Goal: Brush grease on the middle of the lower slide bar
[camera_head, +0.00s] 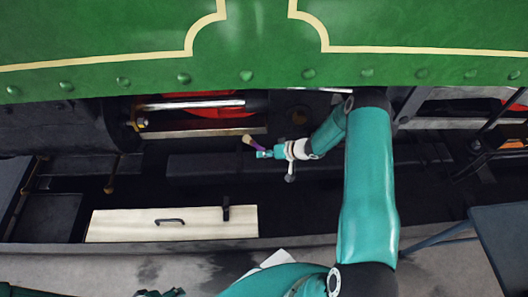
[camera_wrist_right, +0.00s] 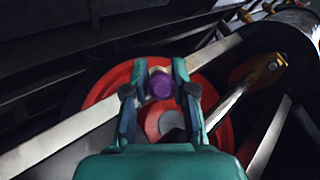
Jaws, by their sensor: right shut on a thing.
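My right gripper (camera_head: 264,153) is shut on a brush with a purple handle (camera_head: 259,148). Its pale brown bristles (camera_head: 248,140) point up and left, close to the right end of the lower slide bar (camera_head: 205,132); contact is unclear. The bar is a pale flat strip below a shiny round rod (camera_head: 192,105).
A red wheel (camera_wrist_right: 110,95) lies behind the bar. The dark cylinder (camera_head: 70,125) is at the left. A green riveted panel (camera_head: 260,45) hangs above. A pale wooden box lid (camera_head: 140,228) with a black handle lies below. A dark ledge (camera_head: 200,165) runs under the gripper.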

